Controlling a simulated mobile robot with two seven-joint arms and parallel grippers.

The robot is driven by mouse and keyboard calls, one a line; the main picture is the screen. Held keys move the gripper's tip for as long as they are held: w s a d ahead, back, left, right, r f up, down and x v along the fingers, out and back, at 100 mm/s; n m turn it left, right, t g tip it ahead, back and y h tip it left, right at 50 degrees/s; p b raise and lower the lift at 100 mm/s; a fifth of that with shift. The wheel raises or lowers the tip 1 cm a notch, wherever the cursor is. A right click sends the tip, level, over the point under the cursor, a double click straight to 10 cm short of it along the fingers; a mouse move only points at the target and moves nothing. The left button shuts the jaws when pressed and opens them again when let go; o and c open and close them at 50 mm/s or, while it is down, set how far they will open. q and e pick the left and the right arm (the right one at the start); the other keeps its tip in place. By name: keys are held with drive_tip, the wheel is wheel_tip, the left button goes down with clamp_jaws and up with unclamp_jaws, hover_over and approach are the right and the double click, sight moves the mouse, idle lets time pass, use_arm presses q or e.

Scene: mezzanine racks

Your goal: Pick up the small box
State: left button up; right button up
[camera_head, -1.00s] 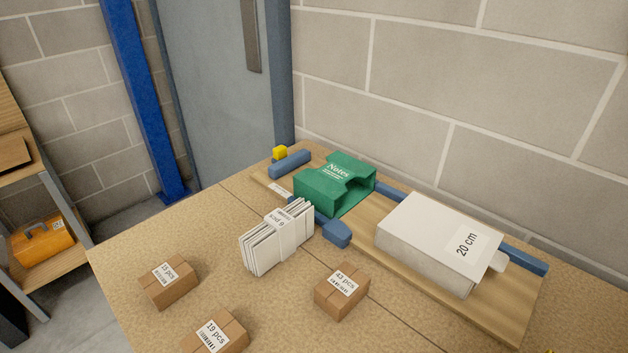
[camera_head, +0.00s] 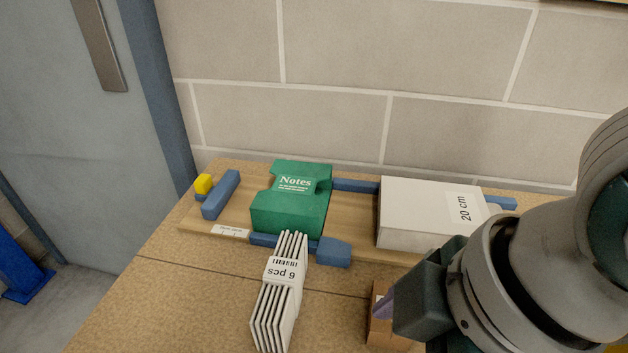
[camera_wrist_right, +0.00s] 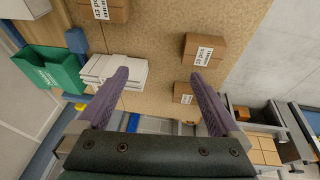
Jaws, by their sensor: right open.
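Several small brown cardboard boxes stand on the table. In the head view one small box (camera_head: 380,335) is mostly hidden behind my right gripper (camera_head: 384,298), whose purple finger shows in front of it. In the right wrist view the labelled boxes are one at the top edge (camera_wrist_right: 112,13), one right of centre (camera_wrist_right: 203,49) and one lower (camera_wrist_right: 184,93). My right gripper (camera_wrist_right: 160,78) is open, its two purple fingers apart with nothing held between them. My left gripper is not in view.
A banded white stack (camera_head: 278,305) stands left of my right gripper. Behind it, a wooden board (camera_head: 355,212) bears a green Notes holder (camera_head: 292,203), a white box marked 20 cm (camera_head: 425,215) and blue pieces. A block wall (camera_head: 335,100) closes the back.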

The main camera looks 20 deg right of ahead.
drive_tip(key=w+d+f+n+g+b, duration=0.1)
drive_tip(key=w+f+n+b, duration=0.5)
drive_tip(key=n, duration=0.4)
drive_tip(key=w+d+n+b, duration=0.1)
drive_tip(key=w+d+n, duration=0.1)
drive_tip(key=d, duration=0.1)
drive_tip(key=w+d+n+g+h+b, duration=0.1)
drive_tip(key=w+d+n+b, duration=0.1)
drive_tip(key=n, duration=0.1)
drive_tip(key=w+d+n+g+h+b, duration=0.1)
drive_tip(key=w+d+n+b, duration=0.1)
drive_tip(key=d, duration=0.1)
drive_tip(key=shift+d+r+n, duration=0.3)
drive_tip(key=shift+d+r, duration=0.05)
drive_tip(key=shift+d+f, duration=0.15)
drive_tip(key=shift+f, duration=0.05)
wheel_tip(320, 180, down, 4)
drive_tip(key=shift+b, duration=0.55)
drive_tip(key=f, duration=0.2)
drive_tip(key=s+f, duration=0.1)
drive_tip(key=f, duration=0.1)
drive_tip(key=shift+s+f+b, duration=0.1)
drive_tip(key=shift+f+b, duration=0.25)
drive_tip(key=shift+b, duration=0.05)
drive_tip(key=shift+f, duration=0.25)
